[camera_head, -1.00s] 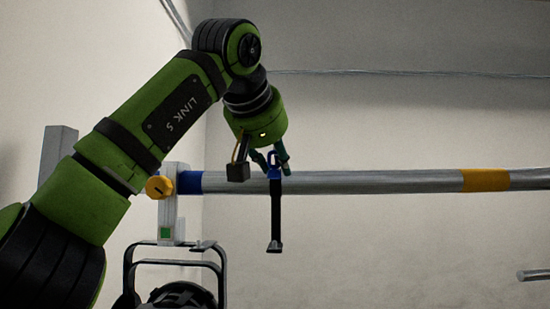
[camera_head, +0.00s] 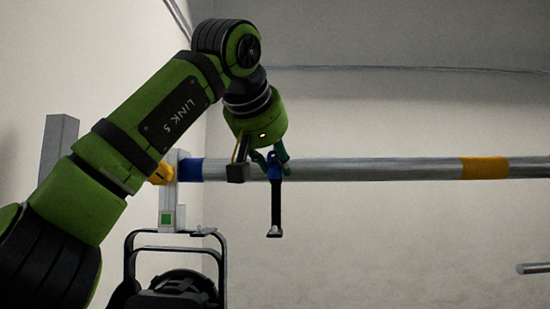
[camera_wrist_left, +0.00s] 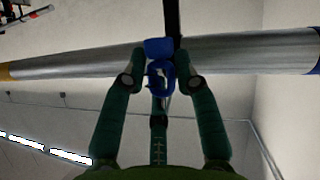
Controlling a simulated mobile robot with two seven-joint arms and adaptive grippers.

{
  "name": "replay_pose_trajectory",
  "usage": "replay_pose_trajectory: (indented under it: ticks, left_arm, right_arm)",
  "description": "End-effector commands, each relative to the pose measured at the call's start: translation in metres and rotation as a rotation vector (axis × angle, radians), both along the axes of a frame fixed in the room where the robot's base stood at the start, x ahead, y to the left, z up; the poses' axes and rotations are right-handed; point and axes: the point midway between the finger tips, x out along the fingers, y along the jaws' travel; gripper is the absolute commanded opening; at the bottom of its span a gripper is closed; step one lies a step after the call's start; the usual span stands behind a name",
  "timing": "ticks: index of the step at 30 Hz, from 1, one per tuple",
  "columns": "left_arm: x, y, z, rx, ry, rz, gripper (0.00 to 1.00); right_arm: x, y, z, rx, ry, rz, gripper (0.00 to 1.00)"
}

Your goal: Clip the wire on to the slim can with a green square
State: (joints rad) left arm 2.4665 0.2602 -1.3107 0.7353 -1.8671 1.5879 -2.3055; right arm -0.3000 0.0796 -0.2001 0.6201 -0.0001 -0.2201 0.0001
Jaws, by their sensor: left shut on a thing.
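The wire is a short black strap (camera_head: 276,210) hanging almost straight down from a blue clip (camera_head: 274,166). My left gripper (camera_head: 277,165) is shut on the clip, in front of the silver pipe. In the left wrist view my gripper fingers (camera_wrist_left: 160,82) are on both sides of the blue clip (camera_wrist_left: 159,77), and the strap (camera_wrist_left: 172,16) runs past the pipe. The green square (camera_head: 167,219) is on a grey clamp bracket at the pipe's left end. Below it is a dark can (camera_head: 181,287) with a black yoke, partly cut off by the frame. My right gripper is not in view.
The silver pipe (camera_head: 385,168) runs across, with blue and yellow bands. An orange knob (camera_head: 161,174) sits on the clamp bracket (camera_head: 172,195). A second pipe end (camera_head: 534,268) shows at lower right. Free room lies below the main pipe, right of the strap.

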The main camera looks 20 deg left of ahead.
Motion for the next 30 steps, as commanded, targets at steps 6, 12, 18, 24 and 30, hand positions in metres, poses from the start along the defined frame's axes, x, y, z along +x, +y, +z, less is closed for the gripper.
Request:
replay_pose_trajectory:
  ticks: [6, 12, 18, 24, 30]
  left_arm:
    - [0.000, 0.000, -0.007, 0.001, 0.000, 0.000, 0.00]
    - [0.000, 0.000, -0.012, 0.000, 0.000, 0.000, 0.00]
    - [0.000, 0.000, -0.017, -0.001, 0.000, 0.000, 0.00]
    - [0.000, 0.000, -0.022, -0.001, 0.000, 0.000, 0.00]
    - [0.000, 0.000, -0.027, -0.001, 0.000, 0.000, 0.00]
  right_arm:
    - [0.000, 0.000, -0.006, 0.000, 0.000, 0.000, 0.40]
    - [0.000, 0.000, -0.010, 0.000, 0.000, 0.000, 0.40]
    - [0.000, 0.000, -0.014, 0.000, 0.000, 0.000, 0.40]
    - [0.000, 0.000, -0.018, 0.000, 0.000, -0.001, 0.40]
    - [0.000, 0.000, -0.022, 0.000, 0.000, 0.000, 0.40]
